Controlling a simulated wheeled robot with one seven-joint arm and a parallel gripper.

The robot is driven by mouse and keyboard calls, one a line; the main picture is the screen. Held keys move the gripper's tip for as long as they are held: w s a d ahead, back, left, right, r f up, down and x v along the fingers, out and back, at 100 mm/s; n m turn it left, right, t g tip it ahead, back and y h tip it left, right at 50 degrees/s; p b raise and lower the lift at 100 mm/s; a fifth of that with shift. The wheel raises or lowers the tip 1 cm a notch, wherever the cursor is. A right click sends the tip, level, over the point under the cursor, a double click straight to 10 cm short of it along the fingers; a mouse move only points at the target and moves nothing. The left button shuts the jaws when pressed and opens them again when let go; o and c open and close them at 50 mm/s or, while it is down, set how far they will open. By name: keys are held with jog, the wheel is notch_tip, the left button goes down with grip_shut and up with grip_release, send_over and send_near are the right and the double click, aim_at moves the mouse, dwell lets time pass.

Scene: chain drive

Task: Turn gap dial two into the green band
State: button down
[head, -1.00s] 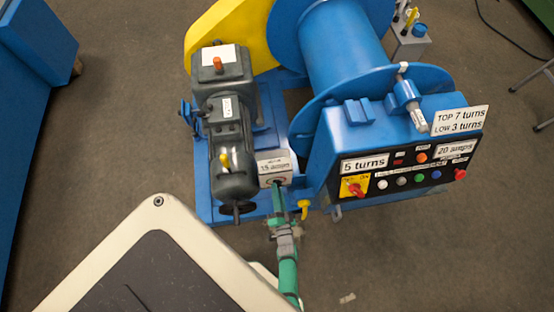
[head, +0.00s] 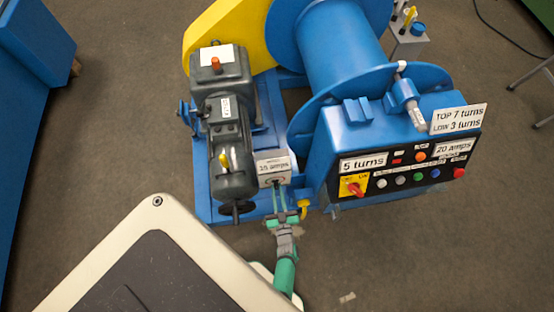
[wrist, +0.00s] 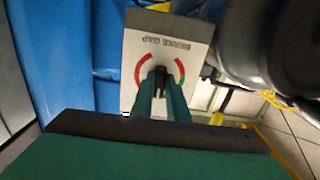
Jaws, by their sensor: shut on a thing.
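The gap dial is a black knob (wrist: 160,79) on a pale panel (wrist: 125,62), seen in the wrist view. The panel's upside-down label seems to read "BRAKE GAP"; no dial number is legible. A red arc lies on the left of the knob, and a shorter arc with red and a green band (wrist: 181,79) on the right. My gripper (wrist: 160,88) is shut on the knob, one green finger on each side. The pointer is not clear between the fingers. In the head view my gripper (head: 277,190) reaches the small white box (head: 273,167) from the front.
A grey motor (head: 230,150) with a black handwheel (head: 236,208) stands close left of the box. A yellow hooked part (head: 304,208) is just right of my gripper. The blue winch drum and control panel (head: 400,179) stand at right. Floor in front is open.

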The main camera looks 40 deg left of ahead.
jog(key=n, duration=0.5)
jog(key=shift+s+n, duration=0.1)
jog(key=shift+n, duration=0.2)
jog(key=n, duration=0.5)
jog(key=shift+n, duration=0.3)
jog(key=c, duration=1.7)
grip_release()
jog(key=shift+r, duration=0.1)
jog(key=shift+d, duration=0.1)
